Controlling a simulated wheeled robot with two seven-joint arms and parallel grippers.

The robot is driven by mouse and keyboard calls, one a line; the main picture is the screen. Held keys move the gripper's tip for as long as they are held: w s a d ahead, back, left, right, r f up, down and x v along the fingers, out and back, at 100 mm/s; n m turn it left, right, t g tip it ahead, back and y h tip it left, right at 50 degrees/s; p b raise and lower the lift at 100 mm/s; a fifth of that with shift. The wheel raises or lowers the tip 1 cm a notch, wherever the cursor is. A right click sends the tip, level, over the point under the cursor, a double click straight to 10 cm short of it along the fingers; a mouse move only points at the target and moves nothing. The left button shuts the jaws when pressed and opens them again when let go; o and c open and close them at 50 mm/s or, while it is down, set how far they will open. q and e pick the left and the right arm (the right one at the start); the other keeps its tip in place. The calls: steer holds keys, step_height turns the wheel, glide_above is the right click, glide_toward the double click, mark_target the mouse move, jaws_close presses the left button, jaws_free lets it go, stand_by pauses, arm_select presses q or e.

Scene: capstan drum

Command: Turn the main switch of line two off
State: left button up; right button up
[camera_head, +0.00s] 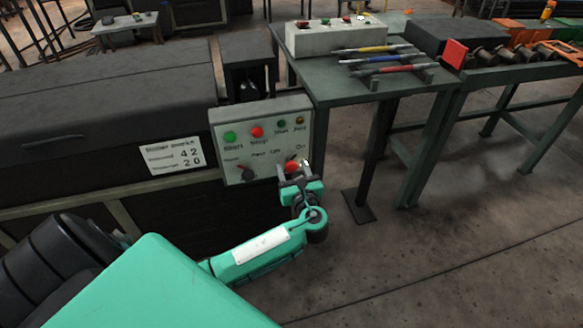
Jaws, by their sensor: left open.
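A grey control panel (218,158) faces me in the middle of the view. It has a green Start button (230,136), a red Stop button (257,132), two small lamps, a dark knob (248,174) at lower left and a red rotary switch (291,167) at lower right. "Off" and "On" appear above the red switch. My left gripper (294,168) is open, its fingers at the red switch, one on each side. I cannot tell whether they touch it, nor read the switch's exact angle. No line number is legible. My right gripper is out of view.
A dark machine (90,100) with a white placard (175,156) stands left of the panel. A green table (330,82) at the back right holds a pale box with buttons (320,38) and several coloured-handled tools (385,60). The floor at right is clear.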

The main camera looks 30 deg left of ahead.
arm_select(q)
steer(key=shift+w+a, duration=0.45)
steer(key=shift+a, duration=0.1)
steer(key=c, duration=0.9)
